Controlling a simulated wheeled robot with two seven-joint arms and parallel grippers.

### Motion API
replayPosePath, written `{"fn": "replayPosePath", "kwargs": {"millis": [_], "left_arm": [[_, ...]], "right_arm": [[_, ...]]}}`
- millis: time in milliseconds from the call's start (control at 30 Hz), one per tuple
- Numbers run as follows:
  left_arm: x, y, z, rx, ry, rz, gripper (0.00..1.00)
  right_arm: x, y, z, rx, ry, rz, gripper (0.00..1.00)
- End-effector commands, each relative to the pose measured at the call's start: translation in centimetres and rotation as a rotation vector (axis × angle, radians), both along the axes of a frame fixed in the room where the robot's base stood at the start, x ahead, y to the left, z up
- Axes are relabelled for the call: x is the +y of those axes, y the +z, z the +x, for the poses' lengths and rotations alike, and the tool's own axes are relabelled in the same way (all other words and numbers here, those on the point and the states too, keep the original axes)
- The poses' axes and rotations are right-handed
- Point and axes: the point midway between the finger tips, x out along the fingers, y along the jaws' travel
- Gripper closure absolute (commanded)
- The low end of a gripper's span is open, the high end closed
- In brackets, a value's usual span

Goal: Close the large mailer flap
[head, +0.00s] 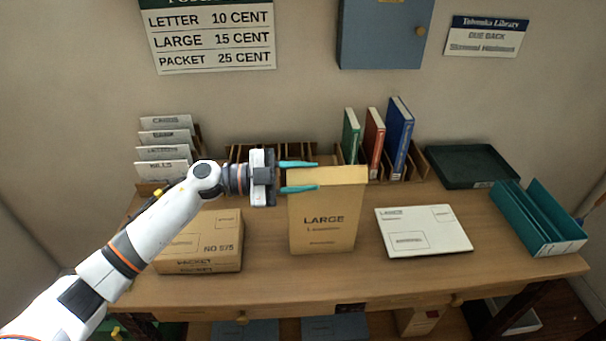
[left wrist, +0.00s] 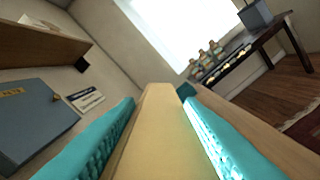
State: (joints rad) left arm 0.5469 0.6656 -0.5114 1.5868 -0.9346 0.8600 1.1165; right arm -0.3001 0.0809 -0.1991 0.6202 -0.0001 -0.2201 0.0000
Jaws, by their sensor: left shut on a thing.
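The large mailer (head: 324,222) is a tan envelope marked LARGE that stands upright near the middle of the desk. Its paler flap (head: 345,176) is a band along the top; I cannot tell its exact angle. My left gripper (head: 317,176) reaches in from the left, with one teal finger on the far side of the flap's left part and one on the near side. It is shut on the flap. In the left wrist view the tan flap (left wrist: 158,130) runs between both fingers. My right gripper is not in view.
A packet box (head: 205,240) lies left of the mailer, partly behind my left arm. A flat white envelope (head: 423,231) lies to the right. Upright books (head: 374,140) and a letter rack (head: 164,170) stand behind. A teal holder (head: 540,220) and a dark tray (head: 470,165) are at the right.

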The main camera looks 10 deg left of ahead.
Motion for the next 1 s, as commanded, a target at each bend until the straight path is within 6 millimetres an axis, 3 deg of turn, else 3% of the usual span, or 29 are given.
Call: {"fn": "replayPosePath", "kwargs": {"millis": [433, 1000], "left_arm": [[-0.1, -1.5, -0.5, -0.25, -0.001, 0.082, 0.89], [-0.2, -1.6, -0.5, -0.301, -0.001, 0.1, 0.89]], "right_arm": [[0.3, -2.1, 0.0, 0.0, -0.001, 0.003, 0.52], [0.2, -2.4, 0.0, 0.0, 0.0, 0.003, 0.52]]}}
